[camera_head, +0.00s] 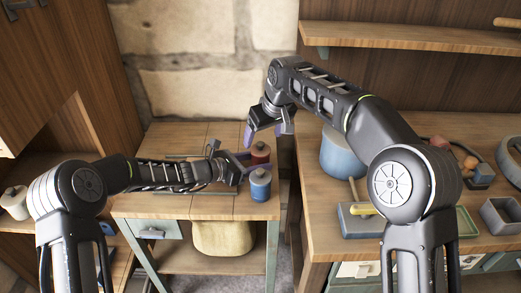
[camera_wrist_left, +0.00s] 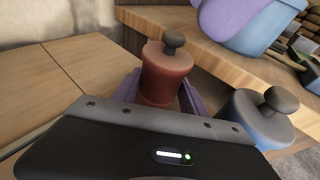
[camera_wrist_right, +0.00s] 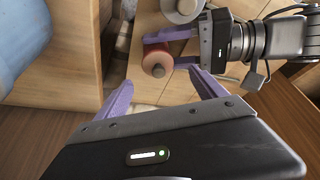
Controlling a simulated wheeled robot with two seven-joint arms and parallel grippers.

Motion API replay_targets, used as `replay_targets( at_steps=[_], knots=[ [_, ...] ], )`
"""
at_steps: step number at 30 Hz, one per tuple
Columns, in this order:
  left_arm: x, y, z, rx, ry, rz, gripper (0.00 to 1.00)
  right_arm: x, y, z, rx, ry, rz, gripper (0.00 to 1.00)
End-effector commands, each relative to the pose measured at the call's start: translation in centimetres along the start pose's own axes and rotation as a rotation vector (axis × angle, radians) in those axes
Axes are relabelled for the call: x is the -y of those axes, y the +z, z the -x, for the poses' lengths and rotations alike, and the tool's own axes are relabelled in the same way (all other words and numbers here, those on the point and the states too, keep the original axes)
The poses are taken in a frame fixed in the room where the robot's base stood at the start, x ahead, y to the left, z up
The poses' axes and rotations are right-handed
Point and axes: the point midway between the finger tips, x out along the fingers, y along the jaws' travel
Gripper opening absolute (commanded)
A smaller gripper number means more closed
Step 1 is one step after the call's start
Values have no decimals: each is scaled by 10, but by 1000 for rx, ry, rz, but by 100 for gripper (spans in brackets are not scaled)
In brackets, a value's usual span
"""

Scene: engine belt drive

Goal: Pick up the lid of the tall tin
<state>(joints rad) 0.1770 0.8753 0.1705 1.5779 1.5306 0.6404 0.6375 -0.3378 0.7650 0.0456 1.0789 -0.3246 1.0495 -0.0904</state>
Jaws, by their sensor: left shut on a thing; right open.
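A red tin (camera_head: 260,149) with a dark-knobbed lid (camera_wrist_left: 174,45) stands upright near the small table's right edge. My left gripper (camera_head: 248,161) is shut around the red tin's body, one purple finger on each side, below the lid. A blue tin (camera_head: 260,186) with a grey, knobbed lid (camera_wrist_left: 273,103) stands nearer the front edge, apart from the red one. My right gripper (camera_head: 268,130) is open and empty, above and beside the red tin. In the right wrist view, the red tin (camera_wrist_right: 156,62) lies just beyond the gap between its fingertips.
The small table (camera_head: 160,205) is clear along its left front. A higher workbench (camera_head: 320,215) stands close on the right, with a large blue pot (camera_head: 338,157) near its edge and trays beyond. A shelf (camera_head: 410,38) runs above the workbench. A stone wall is behind.

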Motion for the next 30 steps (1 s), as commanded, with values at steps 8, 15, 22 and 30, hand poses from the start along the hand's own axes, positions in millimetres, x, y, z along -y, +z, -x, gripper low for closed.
replay_targets(
  at_steps=[8,15,22,30],
  knots=[
    [0,0,0,0,0,0,24,0,0,0,-1,0,0,80],
    [0,0,0,0,0,0,24,-2,2,-25,2,-1,0,80],
    [0,0,0,0,0,0,24,-3,1,-51,0,0,0,80],
    [0,0,0,0,0,0,24,-3,1,-52,-1,0,1,80]
  ],
)
